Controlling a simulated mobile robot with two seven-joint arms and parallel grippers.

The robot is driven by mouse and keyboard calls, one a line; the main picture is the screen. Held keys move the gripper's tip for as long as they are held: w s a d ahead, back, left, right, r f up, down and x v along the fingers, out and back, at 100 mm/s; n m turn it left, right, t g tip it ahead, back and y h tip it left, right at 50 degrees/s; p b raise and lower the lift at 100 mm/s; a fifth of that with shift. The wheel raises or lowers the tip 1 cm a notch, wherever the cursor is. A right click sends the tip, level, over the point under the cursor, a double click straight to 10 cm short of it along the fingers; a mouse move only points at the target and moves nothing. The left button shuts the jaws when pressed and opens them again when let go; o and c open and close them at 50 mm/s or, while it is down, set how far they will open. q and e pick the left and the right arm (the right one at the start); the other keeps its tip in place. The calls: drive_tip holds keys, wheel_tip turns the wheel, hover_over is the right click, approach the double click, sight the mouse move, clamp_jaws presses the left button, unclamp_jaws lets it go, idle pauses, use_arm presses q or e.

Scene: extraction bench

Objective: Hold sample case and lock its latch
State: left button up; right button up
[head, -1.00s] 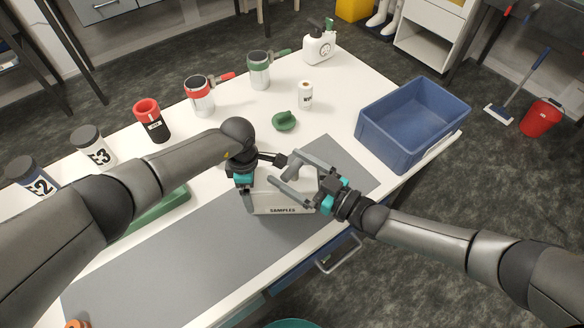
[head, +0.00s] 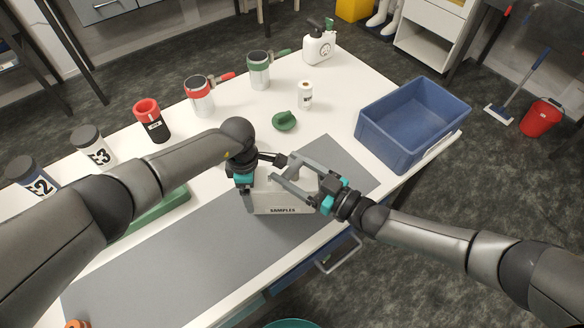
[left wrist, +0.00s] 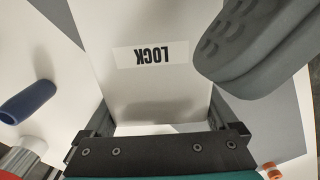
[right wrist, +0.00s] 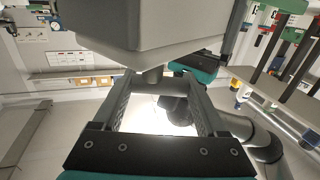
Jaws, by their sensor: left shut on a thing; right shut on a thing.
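The pale sample case (head: 284,203), marked SAMPLES, stands upright on the grey mat. My left gripper (head: 247,192) is shut on the left side of the case. In the left wrist view the case wall (left wrist: 152,88) lies between its jaws (left wrist: 165,132). A LOCK label and a grey ribbed latch handle (left wrist: 262,45) show there. My right gripper (head: 284,169) is over the case top, its fingers around the latch handle and shut on it. The handle fills the upper right wrist view (right wrist: 150,35), beyond the fingers (right wrist: 160,92). Its fixing to the case is mostly hidden.
A blue bin (head: 412,122) stands to the right on the white table (head: 330,95). A green object (head: 285,121), a white bottle (head: 305,96), mugs and jars line the back. The front mat (head: 170,262) is clear.

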drive_tip(key=shift+a, duration=0.1)
drive_tip(key=shift+m+t+h, duration=0.3)
drive_tip(key=shift+a+r+m+t+h, duration=0.1)
drive_tip(key=shift+a+m+t+h, duration=0.05)
drive_tip(key=shift+m+t+h, duration=0.65)
drive_tip(key=shift+a+m+t+h, duration=0.1)
drive_tip(key=shift+m+t+h, duration=0.55)
drive_tip(key=shift+h, duration=0.25)
drive_tip(key=shift+w+r+m+t+h, duration=0.15)
drive_tip(key=shift+m+t+h, duration=0.65)
drive_tip(key=shift+h, duration=0.45)
drive_tip(key=shift+w+f+m+t+h, duration=0.15)
drive_tip(key=shift+m+t+h, duration=0.3)
drive_tip(key=shift+m+h, duration=0.65)
drive_tip(key=shift+d+h, duration=0.1)
drive_tip(key=shift+h, duration=0.55)
drive_tip(key=o, duration=1.3)
drive_tip(key=shift+d, duration=0.1)
